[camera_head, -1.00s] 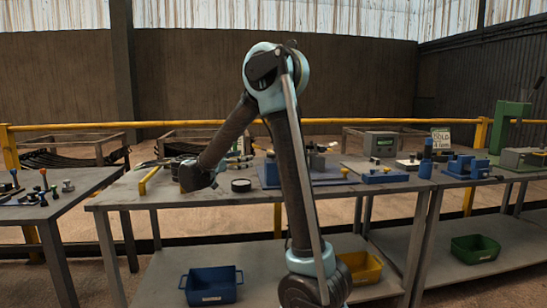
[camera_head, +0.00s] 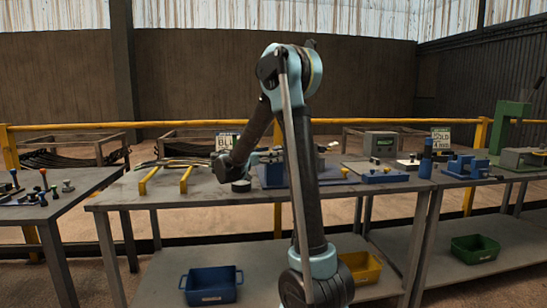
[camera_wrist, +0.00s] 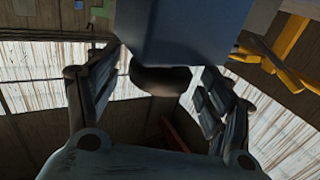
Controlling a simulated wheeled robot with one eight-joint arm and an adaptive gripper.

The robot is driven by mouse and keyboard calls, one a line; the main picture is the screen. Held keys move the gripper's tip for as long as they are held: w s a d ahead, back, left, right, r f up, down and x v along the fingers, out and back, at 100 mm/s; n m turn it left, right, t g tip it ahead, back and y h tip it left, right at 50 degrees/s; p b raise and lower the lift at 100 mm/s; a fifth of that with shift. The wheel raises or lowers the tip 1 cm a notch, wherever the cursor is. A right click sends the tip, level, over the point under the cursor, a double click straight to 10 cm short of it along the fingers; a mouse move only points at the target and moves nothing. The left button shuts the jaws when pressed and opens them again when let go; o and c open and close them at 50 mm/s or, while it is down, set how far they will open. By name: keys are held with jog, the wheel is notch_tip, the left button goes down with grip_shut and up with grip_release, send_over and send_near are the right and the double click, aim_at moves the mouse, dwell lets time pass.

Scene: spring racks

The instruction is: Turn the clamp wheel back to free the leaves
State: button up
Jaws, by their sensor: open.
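The blue clamp fixture (camera_head: 270,175) stands on the middle bench, partly hidden behind my arm. In the wrist view a blue block (camera_wrist: 185,35) fills the top centre. A dark rounded part (camera_wrist: 160,81) shows just below the block and looks like the clamp wheel, though its rim is only partly seen. My gripper (camera_wrist: 160,70) is open, with one finger on each side of this dark part. I cannot tell whether either finger touches it. In the head view my gripper is small and unclear beside the fixture. I cannot make out leaves inside the clamp.
Yellow stands (camera_head: 186,180) and long thin strips (camera_head: 172,162) are on the bench's left. A black round piece (camera_head: 241,186) lies near the fixture. Another blue device (camera_head: 384,176) stands to the right. Blue (camera_head: 211,286) and yellow (camera_head: 362,267) bins sit below.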

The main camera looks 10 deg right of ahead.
jog(key=shift+x, duration=0.9)
jog(key=c, duration=1.1)
jog(key=shift+n+t+y, duration=0.3)
jog(key=shift+t, duration=0.1)
jog(key=n+t+y, duration=0.5)
jog(key=shift+n+t+y, duration=0.8)
jog(key=shift+n+y, duration=0.45)
jog(key=shift+y, duration=0.65)
jog(key=shift+n+t+y, duration=0.8)
jog(key=shift+n+y, duration=0.45)
jog(key=shift+y, duration=0.65)
jog(key=shift+w+a+y, duration=0.1)
jog(key=shift+a+y, duration=0.05)
jog(key=shift+y, duration=0.25)
